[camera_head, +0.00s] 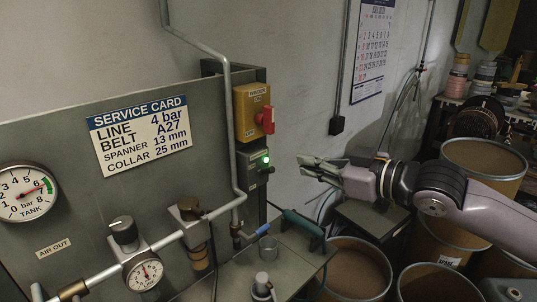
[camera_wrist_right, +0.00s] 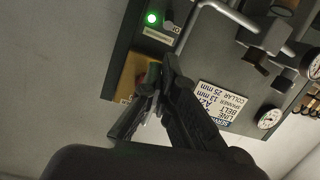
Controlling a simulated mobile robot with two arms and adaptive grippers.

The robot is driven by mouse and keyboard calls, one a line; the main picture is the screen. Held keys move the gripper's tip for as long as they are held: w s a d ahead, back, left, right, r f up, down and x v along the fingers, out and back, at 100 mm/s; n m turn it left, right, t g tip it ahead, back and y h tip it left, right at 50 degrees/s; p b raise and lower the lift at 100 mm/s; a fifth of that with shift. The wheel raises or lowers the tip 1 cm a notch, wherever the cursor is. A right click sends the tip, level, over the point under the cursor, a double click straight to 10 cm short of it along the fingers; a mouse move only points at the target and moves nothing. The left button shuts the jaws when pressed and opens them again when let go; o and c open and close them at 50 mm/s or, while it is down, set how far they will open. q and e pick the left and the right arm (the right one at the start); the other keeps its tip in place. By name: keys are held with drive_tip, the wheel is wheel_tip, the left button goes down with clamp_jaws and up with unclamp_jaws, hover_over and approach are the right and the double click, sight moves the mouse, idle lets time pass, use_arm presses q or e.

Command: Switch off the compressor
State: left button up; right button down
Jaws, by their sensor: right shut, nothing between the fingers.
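A yellow switch box (camera_head: 250,108) with a red knob (camera_head: 267,120) is mounted on the right edge of the grey panel. Below it is a dark control box (camera_head: 256,170) with a lit green lamp (camera_head: 265,160). My right gripper (camera_head: 308,165) is shut and empty, to the right of the control box and lower than the red knob, apparently apart from both. In the right wrist view, the gripper (camera_wrist_right: 157,84) overlaps the yellow box (camera_wrist_right: 124,78) and hides much of it; the green lamp (camera_wrist_right: 151,18) glows above. The red knob is not clear there. My left gripper is out of view.
A grey pipe (camera_head: 232,130) runs down the panel just left of the yellow box. A tank gauge (camera_head: 24,191) and a service card (camera_head: 140,134) are on the panel. A teal-handled tool (camera_head: 302,223) lies below the gripper. Several drums (camera_head: 355,265) stand at lower right.

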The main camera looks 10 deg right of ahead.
sight(266, 171)
drive_tip(key=p+x, duration=0.3)
drive_tip(key=x, duration=0.6)
drive_tip(key=shift+w+r, duration=0.1)
drive_tip(key=shift+w, duration=0.05)
drive_tip(key=shift+w+a+f+p, duration=0.2)
drive_tip(key=shift+w+a+p, duration=0.1)
drive_tip(key=shift+p, duration=0.05)
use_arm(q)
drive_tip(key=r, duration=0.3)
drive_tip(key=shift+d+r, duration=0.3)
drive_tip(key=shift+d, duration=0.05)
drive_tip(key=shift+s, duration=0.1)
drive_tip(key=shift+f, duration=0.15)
use_arm(e)
drive_tip(key=shift+f, duration=0.1)
